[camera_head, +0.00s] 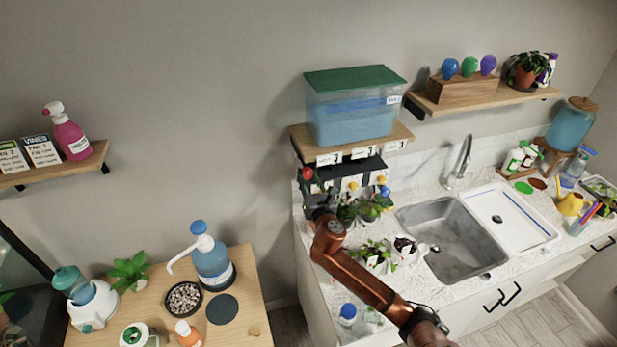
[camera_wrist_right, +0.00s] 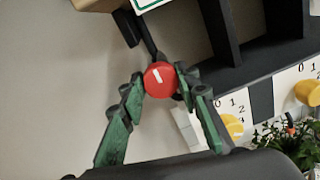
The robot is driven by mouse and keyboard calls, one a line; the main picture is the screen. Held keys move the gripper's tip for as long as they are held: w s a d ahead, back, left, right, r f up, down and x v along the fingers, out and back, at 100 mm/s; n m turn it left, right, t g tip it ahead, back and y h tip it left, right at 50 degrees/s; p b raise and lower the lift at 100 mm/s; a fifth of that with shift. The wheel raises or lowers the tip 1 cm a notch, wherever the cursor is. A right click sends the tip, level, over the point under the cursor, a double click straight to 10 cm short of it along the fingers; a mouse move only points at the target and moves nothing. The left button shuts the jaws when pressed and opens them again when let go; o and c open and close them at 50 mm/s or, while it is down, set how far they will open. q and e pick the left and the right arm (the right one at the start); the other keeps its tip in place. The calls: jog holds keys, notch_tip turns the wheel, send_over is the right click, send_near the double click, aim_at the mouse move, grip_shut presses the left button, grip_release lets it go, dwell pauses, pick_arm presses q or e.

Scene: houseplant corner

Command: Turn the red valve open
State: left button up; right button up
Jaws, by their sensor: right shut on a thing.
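The red valve (camera_wrist_right: 158,80) is a round red knob with a white mark on its face. In the right wrist view it sits between the two green-and-black fingers of my right gripper (camera_wrist_right: 160,90), which is shut on it. In the head view the red valve (camera_head: 307,174) shows at the left end of the dark rack under the wall shelf, and my right arm reaches up to it from below. The valve's white mark is tilted. Yellow knobs (camera_wrist_right: 308,92) sit to its right beside number scales. My left gripper is not in view.
A blue-filled tank (camera_head: 350,115) with a green lid stands on the shelf above the valve. Potted plants (camera_head: 372,205) stand below the rack. The counter has a sink (camera_head: 455,240). A wooden table (camera_head: 245,285) with a pump bottle (camera_head: 210,258) is at left.

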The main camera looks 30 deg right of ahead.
jog(key=shift+m, duration=0.3)
jog(key=m+p, duration=0.2)
jog(key=shift+r+m, duration=0.1)
jog(key=shift+m, duration=0.2)
jog(key=m+p, duration=0.1)
jog(key=m, duration=0.3)
jog(key=shift+d+m+g+y+p, duration=0.1)
jog(key=shift+m+g+y+p, duration=0.2)
jog(key=shift+p, duration=0.1)
jog(key=m+p, duration=0.1)
jog(key=m, duration=0.3)
jog(key=shift+y, duration=0.3)
jog(key=m, duration=0.2)
jog(key=m+p, duration=0.1)
jog(key=m, duration=0.2)
jog(key=shift+d+f+p, duration=0.15)
jog(key=shift+f+p, duration=0.05)
jog(key=shift+p, duration=0.1)
jog(key=shift+m, duration=0.3)
jog(key=o, duration=1.2)
jog(key=shift+y, duration=0.3)
jog(key=shift+c, duration=0.2)
